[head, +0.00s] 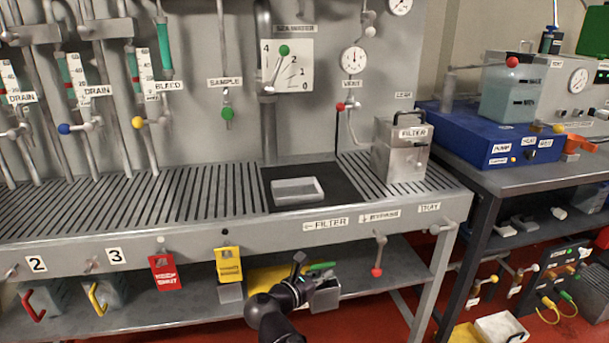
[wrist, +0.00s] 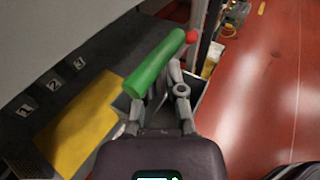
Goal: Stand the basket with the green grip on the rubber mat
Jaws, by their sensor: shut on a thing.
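The basket (head: 328,297) is a grey metal box with a green grip (head: 321,266). It is at the lower shelf's front edge, beneath the bench top. My gripper (head: 308,280) is shut on the basket's handle by the green grip. In the wrist view the green grip (wrist: 155,62) lies slantwise across my fingers (wrist: 160,100), and the basket's grey wall (wrist: 197,88) shows behind them. I cannot tell whether the basket touches the shelf. The black rubber mat (head: 344,178) lies on the bench top, with a shallow pale tray (head: 298,190) on it.
A yellow sheet (wrist: 80,128) lies on the lower shelf (head: 165,313), beside numbered marks. Baskets with red and yellow grips stand at the shelf's left. A metal filter box (head: 400,150) stands right of the mat. A red-handled valve (head: 378,258) hangs from the bench front.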

